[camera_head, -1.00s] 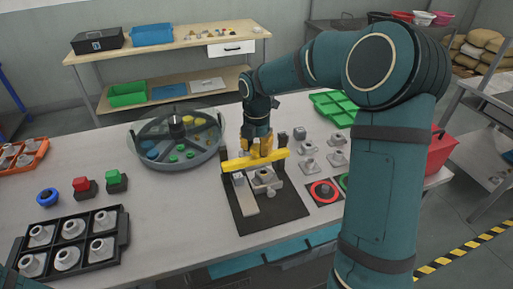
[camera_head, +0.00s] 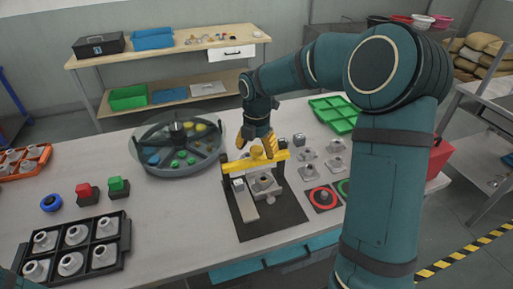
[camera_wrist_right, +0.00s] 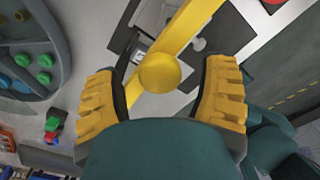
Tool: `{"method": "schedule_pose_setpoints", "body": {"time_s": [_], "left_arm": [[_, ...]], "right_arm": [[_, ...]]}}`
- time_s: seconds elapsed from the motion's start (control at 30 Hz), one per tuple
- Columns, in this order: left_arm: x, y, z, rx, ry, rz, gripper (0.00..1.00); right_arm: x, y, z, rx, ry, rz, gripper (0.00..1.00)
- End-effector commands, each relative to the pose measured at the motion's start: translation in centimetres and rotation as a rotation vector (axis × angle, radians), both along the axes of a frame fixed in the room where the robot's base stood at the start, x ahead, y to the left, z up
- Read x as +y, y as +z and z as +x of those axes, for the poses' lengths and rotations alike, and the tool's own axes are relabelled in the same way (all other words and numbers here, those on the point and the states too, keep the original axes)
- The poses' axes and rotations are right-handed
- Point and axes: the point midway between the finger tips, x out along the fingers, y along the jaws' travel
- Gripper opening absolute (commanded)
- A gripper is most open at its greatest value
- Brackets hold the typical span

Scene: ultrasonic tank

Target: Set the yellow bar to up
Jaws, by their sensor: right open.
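The yellow bar (camera_head: 236,167) lies across the grey fixture (camera_head: 266,184) on a dark mat (camera_head: 282,219) in the head view. It looks roughly level there. In the wrist view the bar (camera_wrist_right: 187,27) runs diagonally, with a round yellow knob (camera_wrist_right: 160,73) on it. My right gripper (camera_head: 258,146) is directly above the bar. In the wrist view my right gripper (camera_wrist_right: 163,88) is open, with one yellow finger on each side of the knob and a gap to both. My left gripper is not in view.
A round divided tank (camera_head: 178,165) stands left of the fixture. Grey parts (camera_head: 308,172), a red ring (camera_head: 323,197) and a green tray (camera_head: 334,113) are on the right. A black tray (camera_head: 76,268) and red and green buttons are at front left.

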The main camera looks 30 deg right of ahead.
Motion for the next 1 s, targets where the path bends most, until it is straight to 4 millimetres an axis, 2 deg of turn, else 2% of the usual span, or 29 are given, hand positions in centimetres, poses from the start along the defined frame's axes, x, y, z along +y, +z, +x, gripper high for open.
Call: {"method": "schedule_pose_setpoints", "body": {"time_s": [0.17, 0.4, 0.6, 0.8, 1.0], "left_arm": [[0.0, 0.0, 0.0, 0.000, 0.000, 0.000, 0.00], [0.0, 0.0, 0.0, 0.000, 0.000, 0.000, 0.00], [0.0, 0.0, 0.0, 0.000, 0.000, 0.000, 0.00], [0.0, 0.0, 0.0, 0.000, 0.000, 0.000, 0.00], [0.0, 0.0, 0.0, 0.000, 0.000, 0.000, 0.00]], "right_arm": [[0.0, 2.3, 0.1, -0.006, 0.000, 0.000, 0.72], [0.0, 7.2, 0.1, -0.006, -0.001, 0.000, 0.72], [0.0, 10.4, 0.1, -0.005, 0.001, 0.000, 0.72], [0.0, 11.8, 0.0, -0.002, 0.000, 0.000, 0.72], [0.0, 11.9, 0.0, -0.001, 0.000, 0.000, 0.72]]}}
